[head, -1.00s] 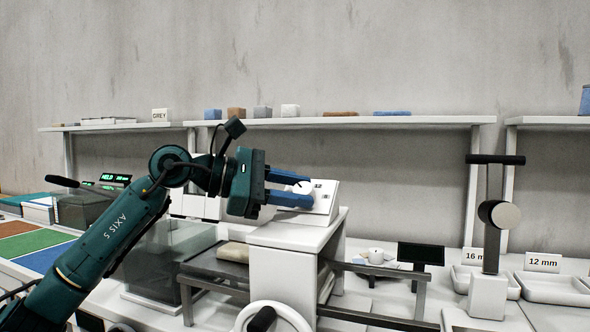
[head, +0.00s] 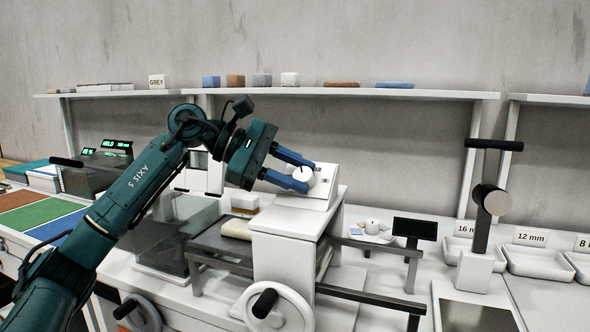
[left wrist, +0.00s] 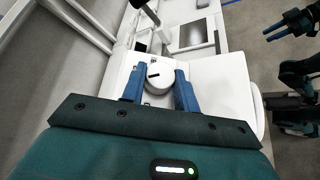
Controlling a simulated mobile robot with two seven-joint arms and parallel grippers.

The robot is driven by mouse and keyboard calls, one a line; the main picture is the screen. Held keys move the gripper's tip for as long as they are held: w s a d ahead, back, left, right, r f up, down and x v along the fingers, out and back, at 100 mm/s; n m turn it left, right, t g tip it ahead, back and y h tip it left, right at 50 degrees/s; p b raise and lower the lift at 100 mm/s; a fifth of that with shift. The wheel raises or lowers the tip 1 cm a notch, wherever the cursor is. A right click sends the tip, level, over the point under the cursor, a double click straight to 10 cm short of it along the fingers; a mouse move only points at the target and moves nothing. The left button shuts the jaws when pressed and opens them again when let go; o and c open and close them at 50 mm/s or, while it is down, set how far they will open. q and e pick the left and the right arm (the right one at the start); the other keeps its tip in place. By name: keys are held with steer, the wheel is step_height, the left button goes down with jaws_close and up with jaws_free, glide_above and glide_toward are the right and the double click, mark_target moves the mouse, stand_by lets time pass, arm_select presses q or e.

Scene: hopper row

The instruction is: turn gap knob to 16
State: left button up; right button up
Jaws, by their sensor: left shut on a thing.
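The gap knob (head: 303,175) is a round white dial on the sloped face of a white box (head: 323,187) on top of the white housing. My left gripper (head: 305,178) has its two blue fingers on either side of the knob and is shut on it. In the left wrist view the knob (left wrist: 157,79) sits between the fingers and carries a short black mark near its upper edge. The numbers around the knob are too small to read. My right gripper (left wrist: 291,25) shows at the upper right of the left wrist view, away from the knob.
A white handwheel (head: 278,308) with a black grip is below the housing. A dark screen (head: 414,229) and a post with a black crossbar (head: 492,143) stand to the right. White trays (head: 538,262) labelled in mm lie further right. A shelf (head: 400,94) runs behind.

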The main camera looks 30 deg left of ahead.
arm_select(q)
steer(key=o, duration=1)
steer(key=v, duration=1.3)
steer(key=shift+r, duration=0.15)
